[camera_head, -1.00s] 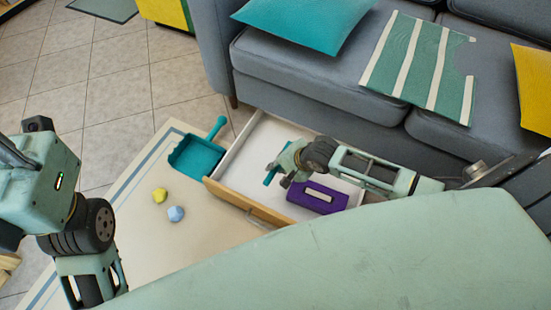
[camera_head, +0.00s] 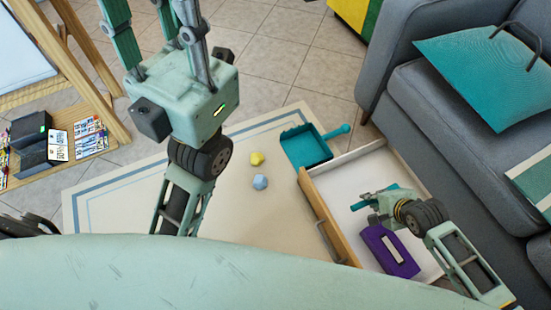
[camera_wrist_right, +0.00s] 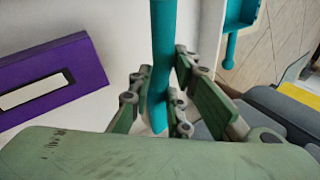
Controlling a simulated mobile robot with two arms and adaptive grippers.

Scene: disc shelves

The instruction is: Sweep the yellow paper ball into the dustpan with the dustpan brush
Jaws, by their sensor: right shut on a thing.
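The yellow paper ball (camera_head: 257,158) lies on the rug, beside a pale blue ball (camera_head: 260,182). The teal dustpan (camera_head: 303,148) lies on the floor by the drawer's far corner, its handle pointing right. My right gripper (camera_head: 376,203) is inside the open drawer, shut on a teal handle (camera_head: 362,205), seemingly the dustpan brush's. In the right wrist view this handle (camera_wrist_right: 163,45) stands between the fingers (camera_wrist_right: 160,92); its bristles are not visible. My left gripper (camera_head: 157,22) is raised at the upper left, fingers spread and empty, away from the balls.
The white drawer (camera_head: 352,161) with a wooden front holds a purple box (camera_head: 377,247) beside my right gripper. A grey sofa (camera_head: 405,100) stands at right. A wooden shelf (camera_head: 75,180) with small items stands at left. The rug around the balls is clear.

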